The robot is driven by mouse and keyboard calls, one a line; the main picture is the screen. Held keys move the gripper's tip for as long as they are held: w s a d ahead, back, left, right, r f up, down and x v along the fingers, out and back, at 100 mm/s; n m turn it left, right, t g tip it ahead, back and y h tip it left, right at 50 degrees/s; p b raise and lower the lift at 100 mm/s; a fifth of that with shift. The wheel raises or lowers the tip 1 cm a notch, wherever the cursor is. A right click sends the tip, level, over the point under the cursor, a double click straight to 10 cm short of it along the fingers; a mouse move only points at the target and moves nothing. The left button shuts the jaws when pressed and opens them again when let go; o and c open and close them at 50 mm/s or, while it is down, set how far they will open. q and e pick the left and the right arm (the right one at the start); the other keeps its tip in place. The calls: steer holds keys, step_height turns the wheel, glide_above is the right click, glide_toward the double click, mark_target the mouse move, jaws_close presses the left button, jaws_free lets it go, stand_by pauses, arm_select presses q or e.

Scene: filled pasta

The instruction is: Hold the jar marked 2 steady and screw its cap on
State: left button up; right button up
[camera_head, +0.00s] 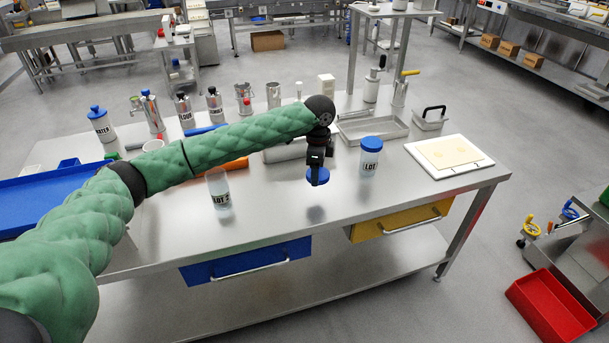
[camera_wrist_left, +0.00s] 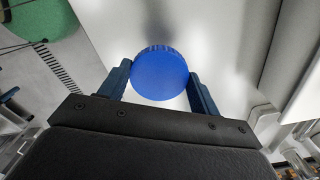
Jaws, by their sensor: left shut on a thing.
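The jar marked 2 (camera_head: 219,192) is clear, with "LOT 2" on its front. It stands upright and uncapped on the steel table, left of middle in the head view. My left gripper (camera_head: 317,170) points down, to the right of that jar and apart from it. It is shut on a round blue cap (camera_head: 318,184), held above the tabletop. In the left wrist view the cap (camera_wrist_left: 160,73) sits between the two blue fingers. My right gripper is in neither view, and nothing is holding the jar.
A second LOT jar (camera_head: 369,160) with a blue cap stands right of my gripper. A white board (camera_head: 448,156) and a steel tray (camera_head: 373,130) lie farther right and back. A blue tray (camera_head: 60,198) is at left. Bare tabletop lies between gripper and jar 2.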

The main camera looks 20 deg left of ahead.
arm_select(q)
steer(key=s+d+r, duration=0.1)
steer(key=d+r, duration=0.2)
steer(key=d, duration=0.2)
steer(key=shift+s+d+r+b, duration=0.25)
steer(key=shift+r+b, duration=0.05)
steer(key=shift+b, duration=0.15)
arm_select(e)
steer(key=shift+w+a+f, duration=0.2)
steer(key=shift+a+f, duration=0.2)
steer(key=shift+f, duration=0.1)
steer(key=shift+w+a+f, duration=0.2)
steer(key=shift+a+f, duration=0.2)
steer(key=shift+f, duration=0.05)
